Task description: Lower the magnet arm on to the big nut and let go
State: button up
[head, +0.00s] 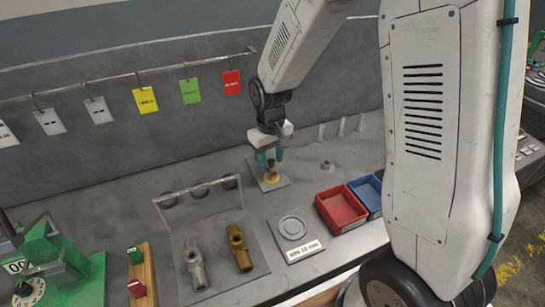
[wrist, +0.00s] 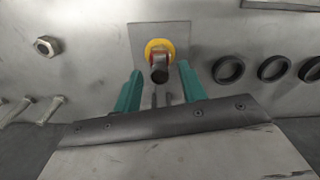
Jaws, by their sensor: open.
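A small upright piece with a yellow collar and a dark red body (head: 271,177), perhaps the magnet arm, stands on a grey square plate (head: 264,185) on the bench. My gripper (head: 268,158) is above it with its green fingers pointing down. In the wrist view the piece (wrist: 158,48) shows between the fingertips of my open gripper (wrist: 159,69); I cannot tell whether either finger touches it. A big hex nut (head: 327,165) lies on the bench to the right of the plate. It shows at upper left in the wrist view (wrist: 47,46), well apart from my fingers.
Several bolts (head: 340,126) stand behind the nut. Red (head: 341,208) and blue (head: 368,192) bins are at the right. A tray with two valve-like fittings (head: 238,246) and black rings (wrist: 228,70) is at the left. A labelled disc plate (head: 294,236) lies in front.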

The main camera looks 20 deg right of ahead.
grip_shut()
jog(key=shift+w+r+g, duration=0.35)
jog(key=shift+r+g, duration=0.15)
jog(key=shift+g, duration=0.25)
jog(key=shift+w+r+g, duration=0.35)
jog(key=shift+r+g, duration=0.15)
jog(key=shift+g, duration=0.25)
jog(key=shift+w+r, duration=0.55)
jog(key=shift+r, duration=0.2)
jog(key=shift+w+r, duration=0.45)
jog(key=shift+w, duration=0.25)
